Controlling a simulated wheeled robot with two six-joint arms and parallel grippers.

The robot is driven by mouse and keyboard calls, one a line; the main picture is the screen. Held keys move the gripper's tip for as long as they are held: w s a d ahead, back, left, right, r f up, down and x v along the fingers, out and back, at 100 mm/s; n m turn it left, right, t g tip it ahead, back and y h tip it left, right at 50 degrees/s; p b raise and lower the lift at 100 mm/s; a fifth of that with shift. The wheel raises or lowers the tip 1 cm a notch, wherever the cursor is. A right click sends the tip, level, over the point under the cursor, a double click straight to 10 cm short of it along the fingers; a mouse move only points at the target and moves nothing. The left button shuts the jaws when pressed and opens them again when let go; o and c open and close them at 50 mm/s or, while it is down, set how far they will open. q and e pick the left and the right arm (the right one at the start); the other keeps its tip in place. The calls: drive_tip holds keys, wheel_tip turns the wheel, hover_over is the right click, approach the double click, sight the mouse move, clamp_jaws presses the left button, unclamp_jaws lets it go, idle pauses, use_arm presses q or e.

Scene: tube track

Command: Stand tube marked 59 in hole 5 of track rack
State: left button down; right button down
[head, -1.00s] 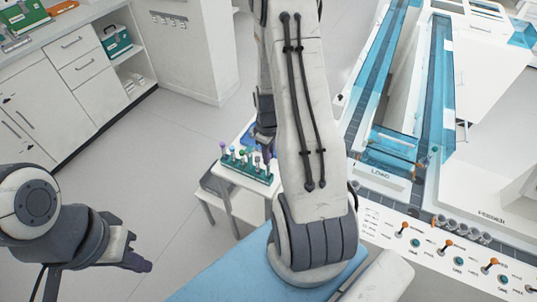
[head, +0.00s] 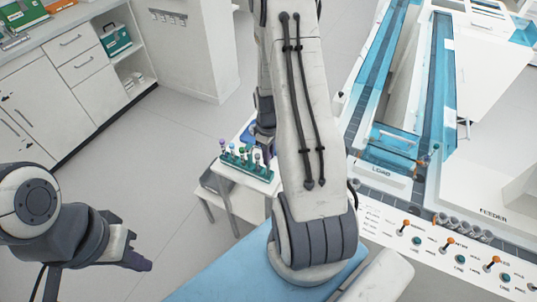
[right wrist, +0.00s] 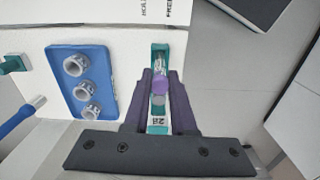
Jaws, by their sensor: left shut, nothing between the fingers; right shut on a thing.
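A teal rack (head: 248,172) holding several upright tubes with coloured caps stands on a small white table. My right gripper (head: 264,148) is just behind the rack in the head view, partly hidden by my own arm. In the right wrist view my right gripper (right wrist: 160,92) is shut on a purple-capped tube (right wrist: 160,82), seen end-on with teal rack parts in line with it. I cannot read the number 59 on any tube. My left gripper (head: 138,262) is shut and empty, low at the left. I cannot tell which hole is hole 5.
A blue tray (right wrist: 83,104) with several round holders lies beside my right gripper. The machine with blue-covered lanes (head: 440,90) and a LOAD label stands at the right. Its front panel (head: 450,262) has orange-topped levers. A blue mat (head: 205,284) lies in front.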

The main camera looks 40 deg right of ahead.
drive_tip(key=shift+f, duration=0.15)
drive_tip(key=shift+f+b, duration=0.4)
drive_tip(key=shift+b, duration=0.05)
idle(0.4)
drive_tip(key=c, duration=0.7)
unclamp_jaws()
drive_tip(key=shift+o, duration=0.2)
wheel_tip(320, 180, up, 10)
drive_tip(key=shift+r+b, duration=0.2)
drive_tip(key=shift+b, duration=0.35)
